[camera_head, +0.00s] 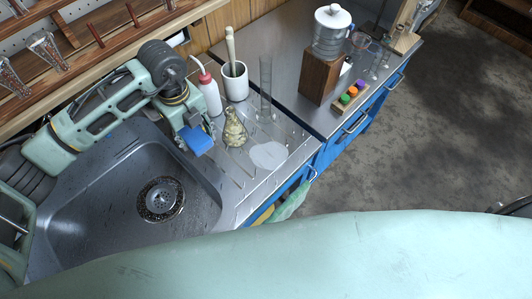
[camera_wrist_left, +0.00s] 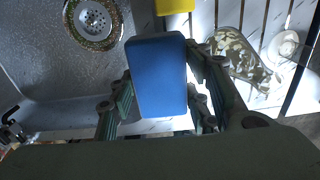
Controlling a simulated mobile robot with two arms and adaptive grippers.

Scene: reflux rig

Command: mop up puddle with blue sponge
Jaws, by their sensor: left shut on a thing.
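The blue sponge (camera_head: 198,142) is held in my left gripper (camera_head: 188,127), over the right edge of the sink. It also shows in the left wrist view (camera_wrist_left: 158,75), between the two fingers, which are shut on its sides. The puddle (camera_head: 268,155) is a pale, flat patch on the ribbed steel drainboard, to the right of the sponge and apart from it. My right gripper is not in view.
A glass flask (camera_head: 235,130) with yellowish contents stands between sponge and puddle. A tall glass cylinder (camera_head: 265,82), white mortar (camera_head: 235,85) and wash bottle (camera_head: 209,92) stand behind. The sink (camera_head: 100,220) lies left. A wooden block (camera_head: 318,78) stands farther right.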

